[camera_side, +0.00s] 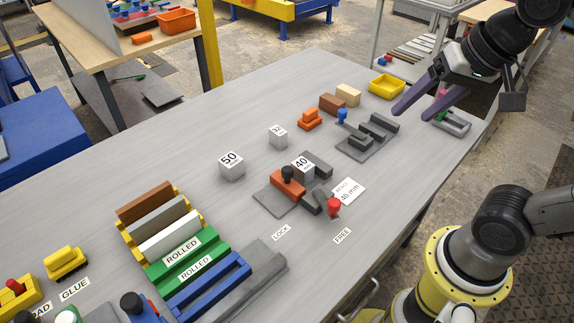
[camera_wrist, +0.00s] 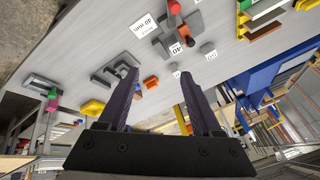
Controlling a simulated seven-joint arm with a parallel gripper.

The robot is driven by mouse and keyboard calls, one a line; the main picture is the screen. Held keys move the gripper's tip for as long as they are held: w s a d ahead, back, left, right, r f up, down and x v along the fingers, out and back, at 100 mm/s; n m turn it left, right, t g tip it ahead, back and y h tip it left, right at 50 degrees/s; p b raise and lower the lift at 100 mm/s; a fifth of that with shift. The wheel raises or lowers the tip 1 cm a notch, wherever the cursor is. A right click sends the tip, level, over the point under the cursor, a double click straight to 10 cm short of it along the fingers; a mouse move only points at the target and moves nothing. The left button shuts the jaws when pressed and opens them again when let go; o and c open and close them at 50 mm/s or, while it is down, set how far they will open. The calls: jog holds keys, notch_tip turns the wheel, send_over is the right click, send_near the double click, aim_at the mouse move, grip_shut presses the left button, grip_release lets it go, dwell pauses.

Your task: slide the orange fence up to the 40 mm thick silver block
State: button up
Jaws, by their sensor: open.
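The orange fence (camera_side: 289,189), with a dark knob on top, sits on a grey base plate (camera_side: 268,203) in the side view. The silver block marked 40 (camera_side: 303,168) stands just behind and right of it against a dark grey stop; I cannot tell whether fence and block touch. The block also shows in the wrist view (camera_wrist: 176,49). A red-knobbed lever (camera_side: 333,206) is at the fixture's front right, nearer the FREE label (camera_side: 342,235) than the LOCK label (camera_side: 281,233). My gripper (camera_side: 412,112) is open and empty, above the table's far right, well away from the fence.
Silver blocks marked 50 (camera_side: 231,165) and 32 (camera_side: 278,137) stand behind the fixture. A card reading 40 mm (camera_side: 348,191) lies to its right. A grey fixture (camera_side: 366,140) with a blue knob, an orange piece (camera_side: 309,119) and a yellow bin (camera_side: 386,86) are farther back.

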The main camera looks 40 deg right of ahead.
jog(key=w+a+r+m+g, duration=0.1)
jog(key=w+a+r+m, duration=0.1)
jog(key=w+m, duration=0.5)
jog(key=g, duration=0.4)
send_over(287, 169)
notch_tip(287, 169, down, 13)
jog(key=shift+m, duration=0.3)
notch_tip(287, 169, down, 13)
jog(key=shift+f, duration=0.1)
grip_shut()
